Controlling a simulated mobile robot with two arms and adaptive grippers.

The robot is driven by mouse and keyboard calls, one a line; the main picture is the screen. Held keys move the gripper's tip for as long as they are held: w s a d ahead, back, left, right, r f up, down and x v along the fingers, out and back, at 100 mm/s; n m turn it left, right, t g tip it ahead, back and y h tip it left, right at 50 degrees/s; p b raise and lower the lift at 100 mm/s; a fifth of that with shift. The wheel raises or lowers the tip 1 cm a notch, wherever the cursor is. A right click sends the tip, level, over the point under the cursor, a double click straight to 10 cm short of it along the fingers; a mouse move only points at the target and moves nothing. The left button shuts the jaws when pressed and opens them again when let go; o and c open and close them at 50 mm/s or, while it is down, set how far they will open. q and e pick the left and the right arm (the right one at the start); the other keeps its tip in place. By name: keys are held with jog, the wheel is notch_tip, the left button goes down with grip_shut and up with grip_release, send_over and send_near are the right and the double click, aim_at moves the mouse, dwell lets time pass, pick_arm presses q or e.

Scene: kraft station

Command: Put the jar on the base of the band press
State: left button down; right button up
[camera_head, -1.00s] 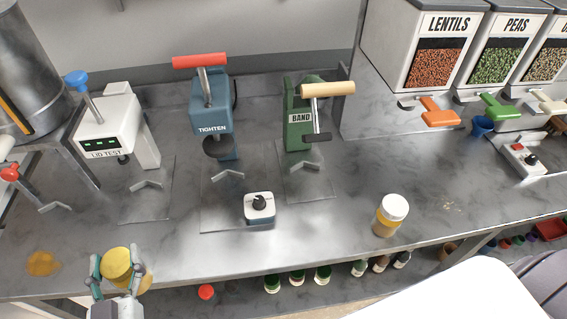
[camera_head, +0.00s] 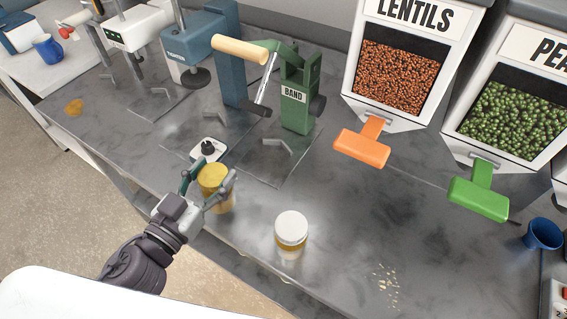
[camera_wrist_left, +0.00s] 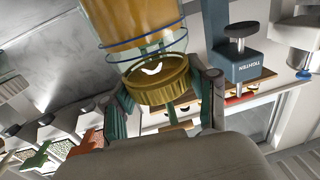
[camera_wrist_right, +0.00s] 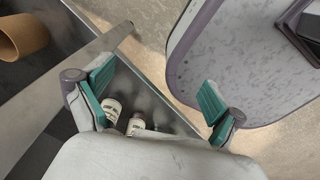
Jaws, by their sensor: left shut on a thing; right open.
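My left gripper (camera_head: 207,190) is shut on a jar with a yellow lid (camera_head: 214,174). The jar also shows in the left wrist view (camera_wrist_left: 160,80), with amber contents. In the head view it is over the counter's front edge, in front of the band press. The green band press (camera_head: 297,97) has a wooden-handled lever and a flat base plate (camera_head: 283,165) with a small angled stop. The base plate is bare. A second jar with a white lid (camera_head: 291,230) stands on the counter to the right. My right gripper (camera_wrist_right: 158,95) is open and empty in the right wrist view.
The blue tighten press (camera_head: 190,50) stands left of the band press. Lentil (camera_head: 362,148) and pea (camera_head: 478,195) dispensers are at right, with a blue cup (camera_head: 543,233).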

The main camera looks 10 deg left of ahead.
pick_arm(q)
jog(key=shift+d+m+h, duration=0.4)
jog(key=shift+h, duration=0.1)
jog(key=shift+d+r+h+b, duration=0.25)
jog(key=shift+h+b, duration=0.05)
jog(key=f+p+x, duration=0.2)
jog(key=x, duration=0.6)
jog(key=f+p+x, duration=0.2)
jog(key=p+x, duration=0.1)
jog(key=x, duration=0.6)
jog(key=shift+w, duration=0.35)
pick_arm(e)
jog(key=r, duration=0.1)
jog(key=a+r, duration=0.1)
jog(key=r, duration=0.2)
jog(key=shift+w+a, duration=0.2)
jog(key=shift+w, duration=0.1)
pick_arm(q)
jog(key=shift+d, duration=0.1)
